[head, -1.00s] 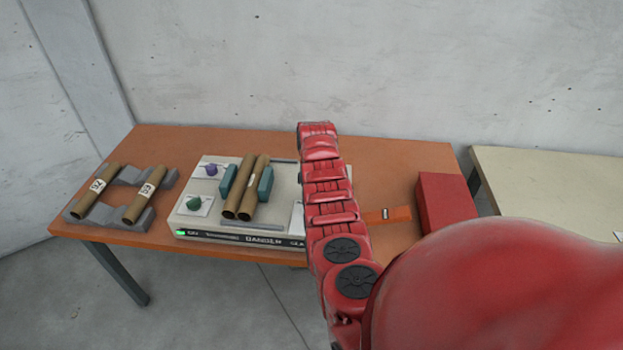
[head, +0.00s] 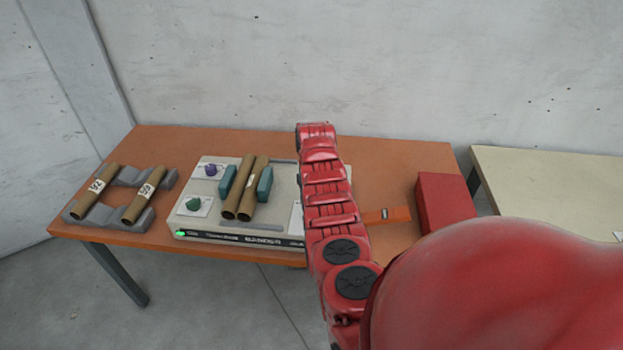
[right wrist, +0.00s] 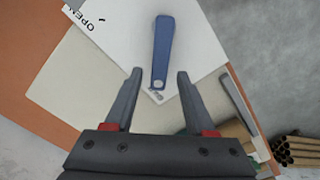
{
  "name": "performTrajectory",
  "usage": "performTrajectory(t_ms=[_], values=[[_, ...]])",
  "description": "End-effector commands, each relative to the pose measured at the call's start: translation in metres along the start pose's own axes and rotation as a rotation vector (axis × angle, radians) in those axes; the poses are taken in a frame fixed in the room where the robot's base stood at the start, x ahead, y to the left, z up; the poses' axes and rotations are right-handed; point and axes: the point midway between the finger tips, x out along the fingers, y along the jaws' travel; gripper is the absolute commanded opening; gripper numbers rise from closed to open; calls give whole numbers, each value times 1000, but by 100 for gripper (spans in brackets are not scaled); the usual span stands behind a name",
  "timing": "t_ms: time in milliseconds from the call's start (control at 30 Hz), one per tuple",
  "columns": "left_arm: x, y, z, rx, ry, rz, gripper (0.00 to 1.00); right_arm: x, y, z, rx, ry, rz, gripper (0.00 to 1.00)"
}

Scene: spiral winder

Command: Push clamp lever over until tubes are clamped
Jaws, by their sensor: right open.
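The clamp lever is a blue bar (right wrist: 163,50) on a white label plate (right wrist: 118,28) with the printed word OPEN, in the right wrist view. My right gripper (right wrist: 154,80) is open, its two fingers spread on either side of the lever's near end; I cannot tell whether they touch it. In the head view my right arm hides the lever and the gripper. Two brown tubes (head: 245,190) lie side by side between two teal clamp jaws (head: 265,184) on the pale machine (head: 185,222). My left gripper is not in view.
A purple knob (head: 211,169) and a green knob (head: 193,204) sit on the machine's left side. Two tubes rest on a grey rack (head: 160,182) at the table's left. A red box (head: 445,203) and an orange strip (head: 387,215) lie to the right of my arm.

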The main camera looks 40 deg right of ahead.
Motion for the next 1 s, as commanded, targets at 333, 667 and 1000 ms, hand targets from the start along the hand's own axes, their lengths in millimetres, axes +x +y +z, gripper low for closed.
performTrajectory(t_ms=[333, 667, 1000], values=[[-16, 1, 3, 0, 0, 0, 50, -37, 2, -2, 0, 8, 5, 55], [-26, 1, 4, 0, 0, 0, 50, -115, -2, -2, -1, 5, 1, 55], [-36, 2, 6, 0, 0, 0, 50, -163, 0, -1, 0, 3, -2, 55]])
